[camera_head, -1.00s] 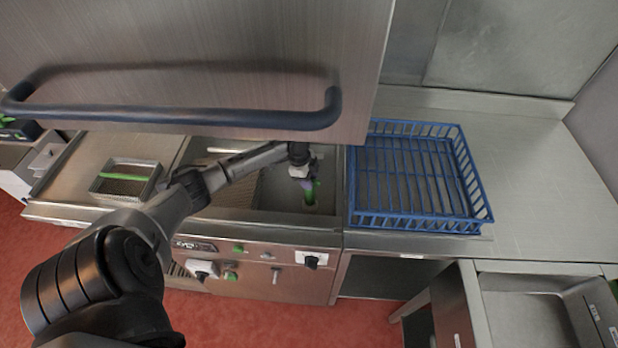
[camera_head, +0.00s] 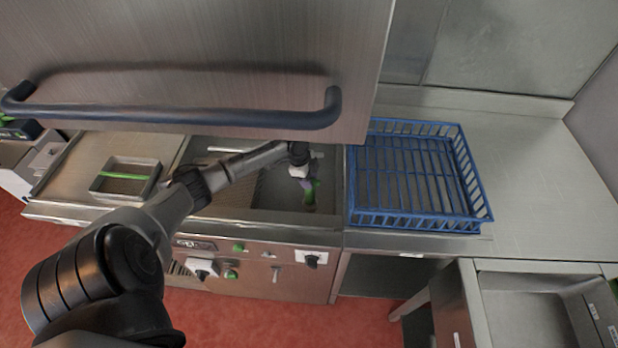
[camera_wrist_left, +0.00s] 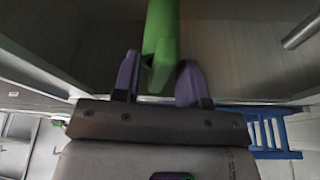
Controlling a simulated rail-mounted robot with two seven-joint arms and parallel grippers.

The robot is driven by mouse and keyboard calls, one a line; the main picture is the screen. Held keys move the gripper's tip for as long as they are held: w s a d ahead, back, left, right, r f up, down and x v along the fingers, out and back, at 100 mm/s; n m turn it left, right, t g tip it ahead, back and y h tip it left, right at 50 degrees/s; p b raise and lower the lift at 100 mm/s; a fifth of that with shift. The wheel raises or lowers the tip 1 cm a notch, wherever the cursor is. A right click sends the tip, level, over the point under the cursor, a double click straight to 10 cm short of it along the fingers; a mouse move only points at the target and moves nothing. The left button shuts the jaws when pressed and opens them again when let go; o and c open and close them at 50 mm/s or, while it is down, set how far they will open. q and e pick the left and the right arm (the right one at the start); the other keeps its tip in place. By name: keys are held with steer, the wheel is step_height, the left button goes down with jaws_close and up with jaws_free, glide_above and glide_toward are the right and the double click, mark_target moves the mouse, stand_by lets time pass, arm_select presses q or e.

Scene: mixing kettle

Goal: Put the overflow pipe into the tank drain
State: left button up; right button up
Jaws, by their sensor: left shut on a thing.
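The overflow pipe is green (camera_head: 312,195) and hangs from my left gripper (camera_head: 308,184), inside the right part of the sunken steel tank (camera_head: 275,216). My left gripper points down and is shut on the pipe. In the left wrist view the green pipe (camera_wrist_left: 160,45) sits between the two purple fingers (camera_wrist_left: 158,78) and runs towards the top edge. The pipe's lower end is near the tank floor. I cannot tell whether it touches the drain, which I cannot make out beneath the pipe and gripper. My right gripper is not in view.
A raised steel hood with a dark handle (camera_head: 180,112) covers the upper left, close above my wrist. A blue basket (camera_head: 480,213) stands on the counter right of the tank. A small tray with a green bar (camera_head: 124,176) sits left. Knobs (camera_head: 201,268) line the front panel.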

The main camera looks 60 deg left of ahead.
arm_select(q)
steer(key=shift+f+b, duration=0.7)
steer(key=shift+f, duration=0.9)
steer(key=o, duration=1.6)
steer(key=shift+c, duration=0.2)
steer(key=shift+p+v, duration=3.35)
steer(key=shift+v, duration=0.15)
steer(key=shift+d, duration=0.1)
